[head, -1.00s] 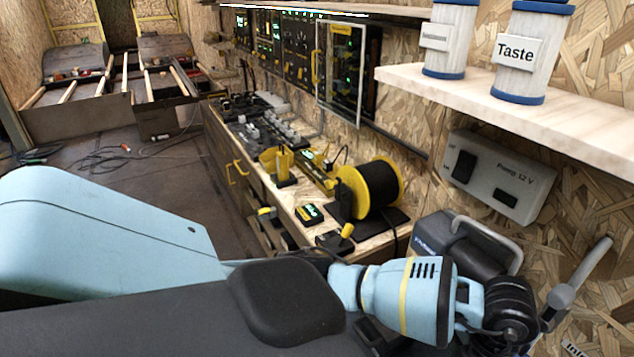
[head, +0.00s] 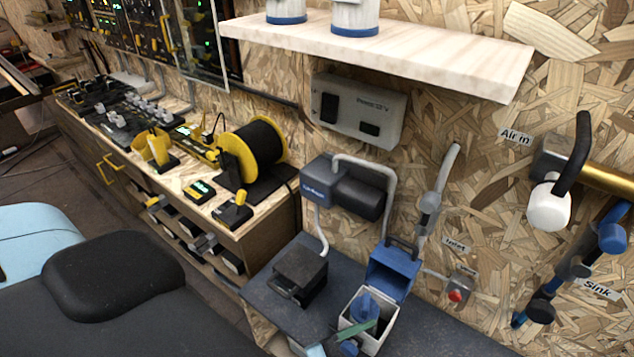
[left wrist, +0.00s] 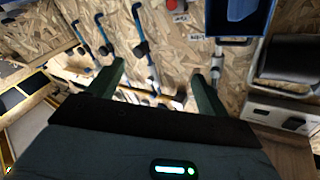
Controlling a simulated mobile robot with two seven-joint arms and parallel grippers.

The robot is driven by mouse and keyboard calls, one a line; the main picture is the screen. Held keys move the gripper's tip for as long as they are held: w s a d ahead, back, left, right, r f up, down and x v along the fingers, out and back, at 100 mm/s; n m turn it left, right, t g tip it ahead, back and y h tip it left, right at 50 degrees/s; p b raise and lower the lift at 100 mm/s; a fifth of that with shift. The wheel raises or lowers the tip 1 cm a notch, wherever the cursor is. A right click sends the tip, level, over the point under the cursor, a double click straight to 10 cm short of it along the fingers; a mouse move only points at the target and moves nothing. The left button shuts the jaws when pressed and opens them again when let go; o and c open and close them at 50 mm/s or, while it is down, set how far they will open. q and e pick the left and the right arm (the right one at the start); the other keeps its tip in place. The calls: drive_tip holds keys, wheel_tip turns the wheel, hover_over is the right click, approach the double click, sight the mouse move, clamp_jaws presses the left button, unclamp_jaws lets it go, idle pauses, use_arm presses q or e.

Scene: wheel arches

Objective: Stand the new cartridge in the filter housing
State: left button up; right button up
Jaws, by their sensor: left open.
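Two white canisters with blue ends (head: 355,17) stand on the wooden shelf, cut off by the top edge; one read "Taste" earlier. A white box (head: 385,333) with a dark inside and a raised blue lid (head: 393,270) sits on the grey bench; it looks like the filter housing, but I cannot be sure. A blue piece (head: 364,304) shows inside it. My left gripper (left wrist: 158,72) is open, with nothing visible between its dark green fingers. In the head view a green finger-like piece overlaps the box's front. My right gripper is not in view.
A dark block with a handle (head: 300,276) stands left of the box. A grey pump (head: 347,187), the pump switch panel (head: 358,110), and the "Air in" and "Sink" pipe fittings (head: 549,203) are on the wall. A yellow cable reel (head: 253,150) stands on the left counter.

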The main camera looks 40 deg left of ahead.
use_arm(q)
drive_tip(key=s+a+f+n+g+y, duration=0.4)
drive_tip(key=s+a+f+n, duration=0.1)
drive_tip(key=s+f, duration=0.4)
drive_tip(key=s+a+f+n+g+y, duration=0.4)
drive_tip(key=s+a+f, duration=0.2)
drive_tip(key=s+f, duration=0.3)
drive_tip(key=shift+s+a+n, duration=0.3)
drive_tip(key=shift+s+n, duration=0.1)
drive_tip(key=shift+s, duration=0.5)
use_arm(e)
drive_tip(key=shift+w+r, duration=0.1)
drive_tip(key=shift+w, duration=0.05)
